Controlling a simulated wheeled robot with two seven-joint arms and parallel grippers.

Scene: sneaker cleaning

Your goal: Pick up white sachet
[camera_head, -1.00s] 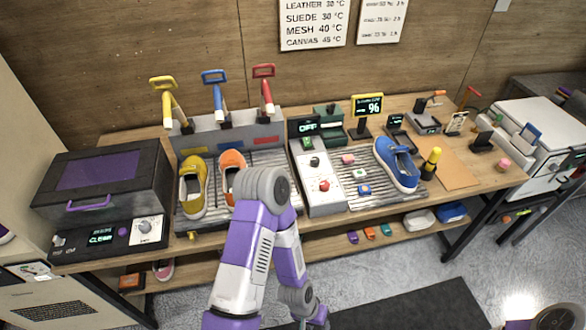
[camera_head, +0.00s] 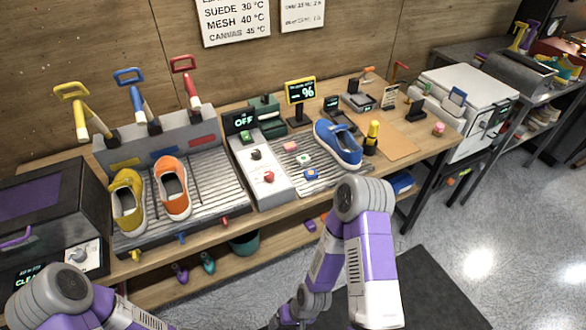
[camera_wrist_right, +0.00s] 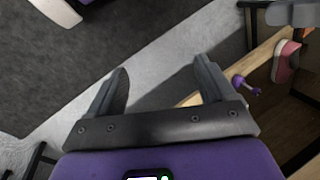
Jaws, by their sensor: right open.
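Several small coloured packets lie on the ridged rack in the middle of the bench in the head view. One, a white packet with a green mark (camera_head: 304,159), may be the white sachet, but it is too small to be sure. Near it lie a pink one (camera_head: 291,146) and a blue one (camera_head: 311,174). My right gripper (camera_wrist_right: 160,70) is open and empty in the right wrist view, over the floor beside the bench's lower shelf. It is low and well away from the packets. My left arm shows at the bottom left, with its gripper out of view.
A white control box (camera_head: 262,178) with a red knob stands left of the packets. A blue shoe (camera_head: 338,143) and a yellow-topped bottle (camera_head: 371,138) stand right of them. Yellow (camera_head: 127,203) and orange (camera_head: 172,190) shoes sit further left. A tan mat (camera_head: 388,143) is mostly clear.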

